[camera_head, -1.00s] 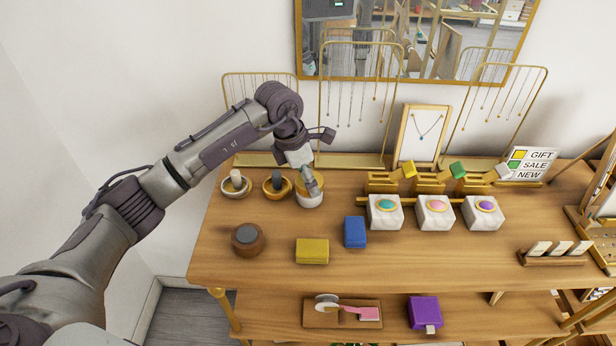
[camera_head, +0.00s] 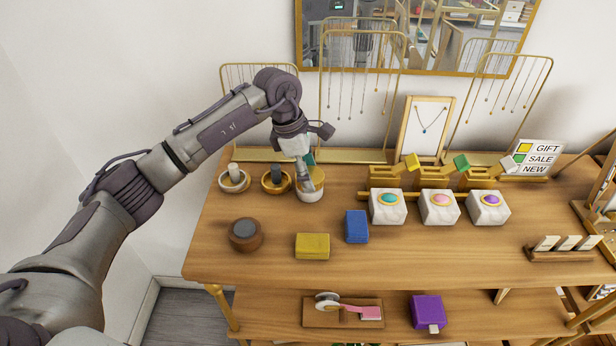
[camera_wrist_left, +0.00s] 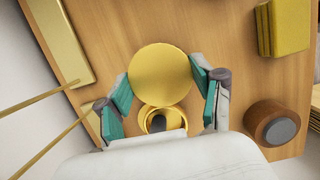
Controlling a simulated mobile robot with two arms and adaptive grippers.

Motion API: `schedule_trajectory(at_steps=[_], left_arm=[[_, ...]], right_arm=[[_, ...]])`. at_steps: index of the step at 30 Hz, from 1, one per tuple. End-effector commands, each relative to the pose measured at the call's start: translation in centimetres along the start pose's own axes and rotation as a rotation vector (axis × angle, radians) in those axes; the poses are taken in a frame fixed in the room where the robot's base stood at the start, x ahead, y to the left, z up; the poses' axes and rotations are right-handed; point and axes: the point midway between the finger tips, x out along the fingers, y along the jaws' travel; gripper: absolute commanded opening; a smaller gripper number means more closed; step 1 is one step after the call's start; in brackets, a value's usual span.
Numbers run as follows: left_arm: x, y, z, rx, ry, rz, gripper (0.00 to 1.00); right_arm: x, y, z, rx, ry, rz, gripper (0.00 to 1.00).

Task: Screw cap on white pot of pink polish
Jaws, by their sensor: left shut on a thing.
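In the left wrist view the cap (camera_wrist_left: 160,72) is a flat gold disc between the teal-padded fingers (camera_wrist_left: 163,92). The cap sits at the pot's mouth; I cannot tell whether it is threaded on. The pink polish is hidden, and the cap covers the pot in the wrist view. My right gripper is not in view.
A brown jar (camera_head: 246,235), yellow block (camera_head: 312,246) and blue block (camera_head: 356,226) lie in front. A gold necklace stand (camera_head: 320,95) rises behind. White ring boxes (camera_head: 388,207) stand to the right.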

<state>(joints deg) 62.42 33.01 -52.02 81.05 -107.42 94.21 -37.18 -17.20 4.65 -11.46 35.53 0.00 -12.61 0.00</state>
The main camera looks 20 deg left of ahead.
Motion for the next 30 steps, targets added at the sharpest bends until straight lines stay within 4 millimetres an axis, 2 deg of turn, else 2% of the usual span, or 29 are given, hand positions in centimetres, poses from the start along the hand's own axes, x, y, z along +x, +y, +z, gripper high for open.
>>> schedule_trajectory(at_steps=[8,11,15,18,26,30], left_arm=[[-0.1,0.0,0.1,0.013,-0.001,-0.003,0.28],[0.1,0.1,0.0,0.080,0.000,-0.019,0.28],[0.2,0.2,0.0,0.257,-0.001,-0.068,0.28],[0.0,0.2,0.1,0.337,-0.001,-0.091,0.28],[-0.2,0.1,0.1,0.357,-0.001,-0.096,0.28],[0.1,0.2,0.1,0.428,-0.001,-0.115,0.28]], right_arm=[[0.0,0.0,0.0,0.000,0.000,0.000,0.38],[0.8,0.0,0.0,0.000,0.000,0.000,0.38],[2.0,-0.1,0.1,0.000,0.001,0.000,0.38],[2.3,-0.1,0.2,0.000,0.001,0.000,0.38],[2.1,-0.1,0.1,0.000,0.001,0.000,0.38],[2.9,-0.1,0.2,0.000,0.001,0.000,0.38]])
